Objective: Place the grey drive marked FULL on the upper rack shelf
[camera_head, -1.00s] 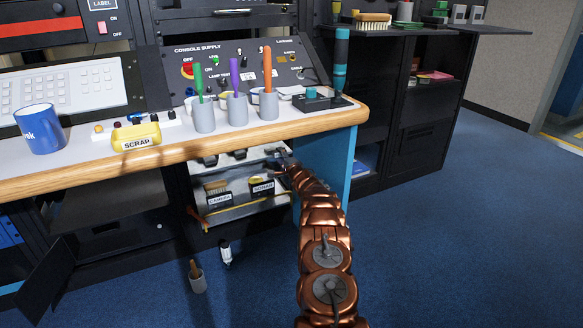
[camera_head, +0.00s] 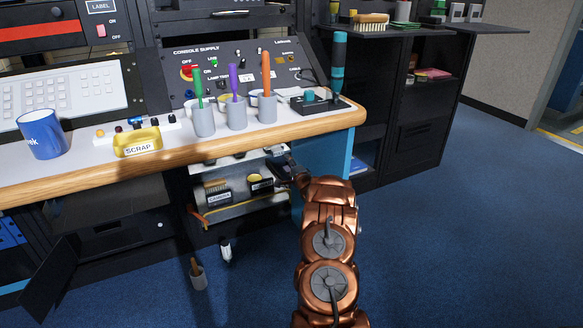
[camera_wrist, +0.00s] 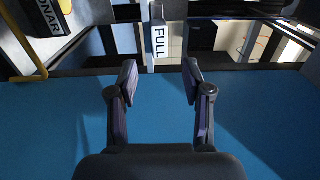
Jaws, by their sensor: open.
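The grey drive (camera_wrist: 158,68) with a white FULL label stands upright at the top centre of the wrist view. My gripper (camera_wrist: 160,78) is open and empty; its two fingers point toward the drive, one on each side of its line, with the drive beyond the tips. In the head view my gripper (camera_head: 281,165) is at the right side of the open rack under the console. The drive cannot be made out there.
A lower shelf (camera_head: 235,211) holds a CAMERA box (camera_head: 217,190) and a SONAR box (camera_head: 260,183), near a yellow tube. The counter's wooden edge (camera_head: 180,160) overhangs the rack. A blue side panel (camera_head: 325,165) stands to the right. Blue floor at right is clear.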

